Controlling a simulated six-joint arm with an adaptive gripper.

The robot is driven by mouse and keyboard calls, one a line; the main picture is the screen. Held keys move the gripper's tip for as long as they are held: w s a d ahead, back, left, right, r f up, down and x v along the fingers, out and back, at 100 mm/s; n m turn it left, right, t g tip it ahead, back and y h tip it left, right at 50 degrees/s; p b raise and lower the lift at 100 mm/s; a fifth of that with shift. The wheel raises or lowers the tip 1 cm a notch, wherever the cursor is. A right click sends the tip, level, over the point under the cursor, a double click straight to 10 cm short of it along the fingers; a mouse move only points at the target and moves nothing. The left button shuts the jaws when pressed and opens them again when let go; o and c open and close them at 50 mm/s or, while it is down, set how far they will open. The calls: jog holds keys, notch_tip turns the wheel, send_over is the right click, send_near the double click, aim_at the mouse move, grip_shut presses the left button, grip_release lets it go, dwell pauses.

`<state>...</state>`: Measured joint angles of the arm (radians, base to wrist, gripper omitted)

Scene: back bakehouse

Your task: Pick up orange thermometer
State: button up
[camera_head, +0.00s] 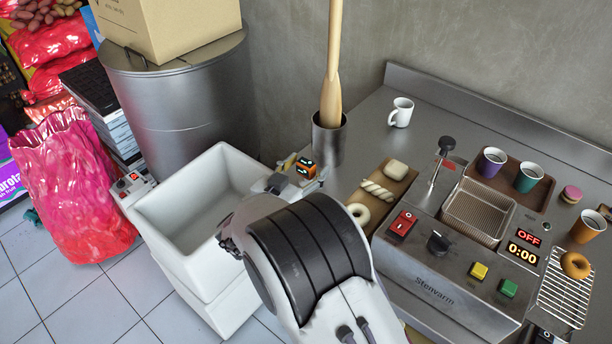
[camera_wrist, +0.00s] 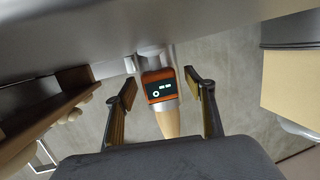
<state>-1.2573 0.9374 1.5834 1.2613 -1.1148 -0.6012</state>
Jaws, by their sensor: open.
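The orange thermometer (camera_head: 307,167), a small orange block with a dark face, sits at the left end of the steel counter, in front of the steel pot (camera_head: 328,140). In the wrist view the thermometer (camera_wrist: 158,87) shows between my fingertips, its dark display facing the camera. My gripper (camera_head: 290,172) is open and empty, beside the thermometer in the head view. In the wrist view one finger of my gripper (camera_wrist: 160,84) is on each side of it. I cannot tell whether either finger touches it. My arm hides part of the counter edge.
A wooden rolling pin (camera_head: 332,85) stands in the pot behind the thermometer. A wooden board with pastries (camera_head: 383,193) and a Stenvarm machine (camera_head: 440,280) are to the right.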

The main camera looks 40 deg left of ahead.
aim_at(306, 163)
dwell(0.3)
jog(key=c, duration=1.3)
jog(key=shift+r, duration=0.1)
jog(key=shift+r, duration=4.95)
